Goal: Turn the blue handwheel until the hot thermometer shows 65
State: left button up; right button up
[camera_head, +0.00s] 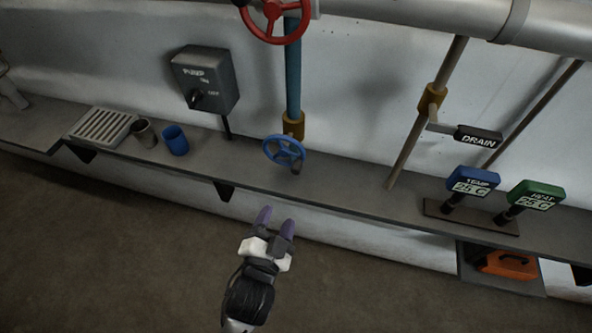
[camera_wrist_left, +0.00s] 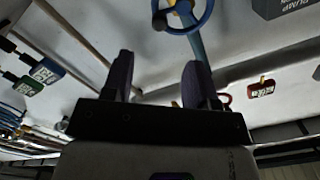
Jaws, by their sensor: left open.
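The blue handwheel (camera_head: 284,151) sits low on a blue pipe, just above the ledge. My left gripper (camera_head: 277,222) is open and empty, in front of and below the wheel, apart from it. In the left wrist view the blue handwheel (camera_wrist_left: 207,17) shows beyond the open fingers (camera_wrist_left: 160,70). Two displays stand at the right: a blue one (camera_head: 472,183) and a green one (camera_head: 536,196), both seeming to read 25 C. Their small upper labels are hard to read, so I cannot tell which is the hot thermometer. My right gripper is not in view.
A red handwheel (camera_head: 272,18) is above the blue one. A pump switch box (camera_head: 204,80) is to the left, with a blue cup (camera_head: 175,140), a dark cup (camera_head: 144,133) and a grate (camera_head: 101,125). A drain lever (camera_head: 478,138) and an orange case (camera_head: 507,265) are right.

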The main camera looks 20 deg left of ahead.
aim_at(294, 173)
pick_arm(q)
jog(key=shift+m+t, duration=0.3)
jog(key=shift+m, duration=0.1)
jog(key=w, duration=0.4)
jog(key=w+b, duration=0.1)
jog(key=w, duration=0.3)
jog(key=w+a, duration=0.1)
jog(key=w, duration=0.4)
jog(key=shift+r, duration=0.25)
jog(key=shift+w+a+b, duration=0.1)
jog(key=shift+w+b, duration=0.2)
jog(key=shift+w, duration=0.1)
